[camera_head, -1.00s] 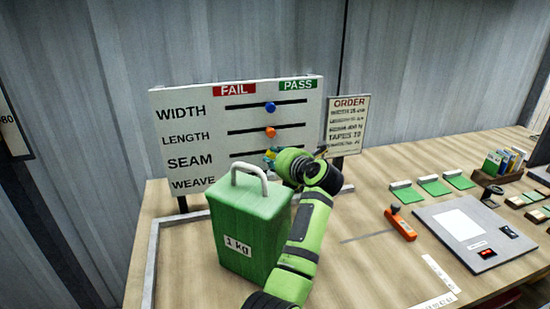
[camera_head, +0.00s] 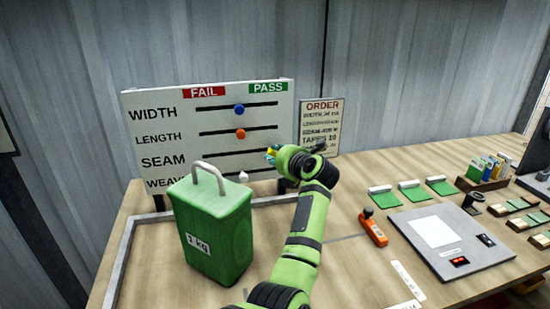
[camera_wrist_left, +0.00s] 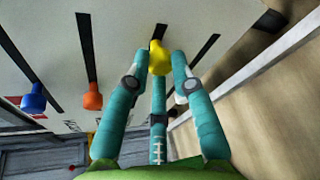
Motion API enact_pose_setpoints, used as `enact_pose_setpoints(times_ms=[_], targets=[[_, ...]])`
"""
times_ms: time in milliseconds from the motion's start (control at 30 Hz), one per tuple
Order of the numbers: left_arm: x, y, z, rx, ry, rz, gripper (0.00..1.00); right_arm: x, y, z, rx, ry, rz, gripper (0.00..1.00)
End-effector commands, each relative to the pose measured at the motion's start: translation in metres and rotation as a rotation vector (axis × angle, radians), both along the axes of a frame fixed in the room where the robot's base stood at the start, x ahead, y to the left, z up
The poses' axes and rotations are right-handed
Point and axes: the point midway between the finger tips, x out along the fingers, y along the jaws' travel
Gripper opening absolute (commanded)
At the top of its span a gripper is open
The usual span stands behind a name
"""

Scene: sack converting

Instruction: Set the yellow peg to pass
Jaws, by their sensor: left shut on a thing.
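The yellow peg (camera_wrist_left: 158,58) sits in its slot on the white board (camera_head: 150,100), between the teal fingertips of my left gripper (camera_wrist_left: 160,70). In the head view my left gripper (camera_head: 271,155) is at the SEAM row, roughly below the green PASS label (camera_head: 268,87). It is shut on the yellow peg, which is mostly hidden there by the fingers. The red FAIL label (camera_head: 203,91) is further left. The blue peg (camera_head: 239,109) and orange peg (camera_head: 240,134) sit mid-slot in the WIDTH and LENGTH rows. My right gripper is out of view.
A white peg (camera_head: 243,177) shows at the WEAVE row. A green 1 kg can (camera_head: 215,230) stands in front of the board, left of my arm. The order sign (camera_head: 321,125) stands just right of the board. An orange-handled tool (camera_head: 374,230) and a grey scale (camera_head: 450,240) are further right.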

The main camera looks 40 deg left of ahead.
Motion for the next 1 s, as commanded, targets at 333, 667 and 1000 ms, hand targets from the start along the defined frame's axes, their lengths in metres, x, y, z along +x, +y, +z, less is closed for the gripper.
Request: enact_pose_setpoints(times_ms=[333,667,1000], targets=[[0.002,-0.002,0.002,0.0,-0.006,-0.008,0.48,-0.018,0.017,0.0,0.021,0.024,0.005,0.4],[-0.001,-0.007,0.003,-0.001,-0.005,-0.007,0.48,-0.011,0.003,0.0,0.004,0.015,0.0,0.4],[-0.024,-0.052,0.016,-0.003,-0.005,-0.009,0.48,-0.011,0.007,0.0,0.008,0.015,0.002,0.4]])
